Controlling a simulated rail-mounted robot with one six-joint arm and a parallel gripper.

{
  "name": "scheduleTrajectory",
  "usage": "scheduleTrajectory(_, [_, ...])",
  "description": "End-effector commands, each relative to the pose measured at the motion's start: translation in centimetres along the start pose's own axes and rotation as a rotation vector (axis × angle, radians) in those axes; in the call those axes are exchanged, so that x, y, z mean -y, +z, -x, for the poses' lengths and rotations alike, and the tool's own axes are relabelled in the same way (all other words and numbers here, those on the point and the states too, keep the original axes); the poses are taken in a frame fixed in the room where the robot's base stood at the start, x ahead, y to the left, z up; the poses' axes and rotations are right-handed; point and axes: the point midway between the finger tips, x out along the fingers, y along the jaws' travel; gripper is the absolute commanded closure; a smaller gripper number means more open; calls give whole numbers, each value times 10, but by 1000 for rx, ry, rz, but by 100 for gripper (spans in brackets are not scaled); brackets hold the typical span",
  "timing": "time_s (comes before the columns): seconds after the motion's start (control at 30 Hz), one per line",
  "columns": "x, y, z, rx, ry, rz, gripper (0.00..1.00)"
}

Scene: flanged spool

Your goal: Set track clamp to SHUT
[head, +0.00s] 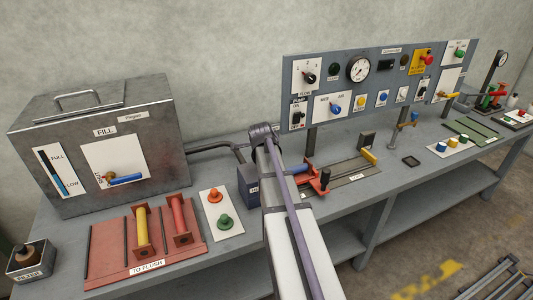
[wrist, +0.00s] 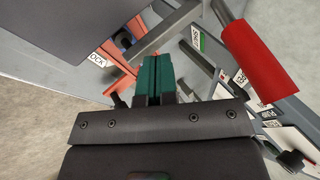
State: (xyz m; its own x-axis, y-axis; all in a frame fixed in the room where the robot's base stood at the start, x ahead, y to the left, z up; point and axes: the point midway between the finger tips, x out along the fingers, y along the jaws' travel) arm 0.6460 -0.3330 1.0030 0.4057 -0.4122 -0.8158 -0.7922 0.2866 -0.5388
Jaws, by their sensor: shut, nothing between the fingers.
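In the wrist view my gripper (wrist: 155,62) shows as two green fingers pressed together, with nothing between them. A thick red cylindrical grip (wrist: 260,62) on a grey metal lever lies to the right of the fingertips, apart from them. A small green-and-white label (wrist: 196,38) is beside the lever; its word is too small to read surely. I cannot tell whether this lever is the track clamp. In the head view a dark track (head: 345,175) carries a red carriage with a black knob (head: 325,180). My gripper is hidden there behind my arm.
A grey tank (head: 95,140) and a red rack (head: 110,250) marked TO FLUSH stand at the left of the bench. An upright control panel (head: 430,97) with a gauge and knobs rises behind the track. In the wrist view, a large grey surface (wrist: 60,35) fills the upper left.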

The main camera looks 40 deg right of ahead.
Motion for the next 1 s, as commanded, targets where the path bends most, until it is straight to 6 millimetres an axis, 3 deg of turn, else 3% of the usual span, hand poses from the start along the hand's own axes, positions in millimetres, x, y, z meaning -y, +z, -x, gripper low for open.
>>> scheduleTrajectory(0.1, [20, -6, 30, 1, -3, 1, 100])
scheduleTrajectory(0.4, [12, -7, 103, 1, -4, 2, 100])
scheduleTrajectory(0.5, [9, -6, 117, 1, -4, 2, 100])
scheduleTrajectory(1.0, [6, -5, 120, 0, -4, 1, 100])
